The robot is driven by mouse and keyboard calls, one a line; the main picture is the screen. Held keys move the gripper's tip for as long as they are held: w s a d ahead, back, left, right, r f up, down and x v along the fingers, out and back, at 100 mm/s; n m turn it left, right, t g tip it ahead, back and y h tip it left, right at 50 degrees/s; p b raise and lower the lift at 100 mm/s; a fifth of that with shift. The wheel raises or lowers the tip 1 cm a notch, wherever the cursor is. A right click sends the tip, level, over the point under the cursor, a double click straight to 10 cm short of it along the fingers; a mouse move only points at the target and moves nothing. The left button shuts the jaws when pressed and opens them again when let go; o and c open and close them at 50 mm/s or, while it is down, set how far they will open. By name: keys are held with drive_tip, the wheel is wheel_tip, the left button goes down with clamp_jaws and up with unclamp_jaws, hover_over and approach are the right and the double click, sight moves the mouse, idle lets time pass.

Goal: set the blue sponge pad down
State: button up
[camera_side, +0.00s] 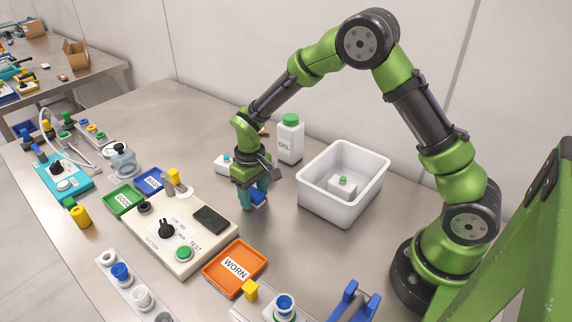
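My gripper (254,201) points down over the bare table, between the beige test box and the white bin, with teal fingers. A small blue block, which looks like the blue sponge pad (259,197), sits between the fingertips, and the gripper appears shut on it. The pad is at or just above the table surface; I cannot tell whether it touches. The fingers hide part of the pad.
A white bin (312,193) stands right of my gripper, and a white GEL bottle (290,142) behind. The beige test box (153,238) is to the left. An orange WORN tray (216,278), green tray (117,207) and blue tray (142,177) stand nearby. Bare table lies in front of the gripper.

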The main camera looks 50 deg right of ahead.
sight(254, 192)
drive_tip(key=shift+o, duration=0.7)
wheel_tip(254, 192, up, 13)
drive_tip(key=s+d+r+m+t+y, duration=0.1)
drive_tip(key=s+r, duration=0.4)
drive_tip(key=s, duration=0.5)
drive_tip(key=s+d+r+m+t+y, duration=0.1)
drive_tip(key=s+r+m+t, duration=0.2)
drive_tip(key=s+r+t, duration=0.3)
drive_tip(key=s, duration=0.4)
drive_tip(key=shift+s, duration=0.25)
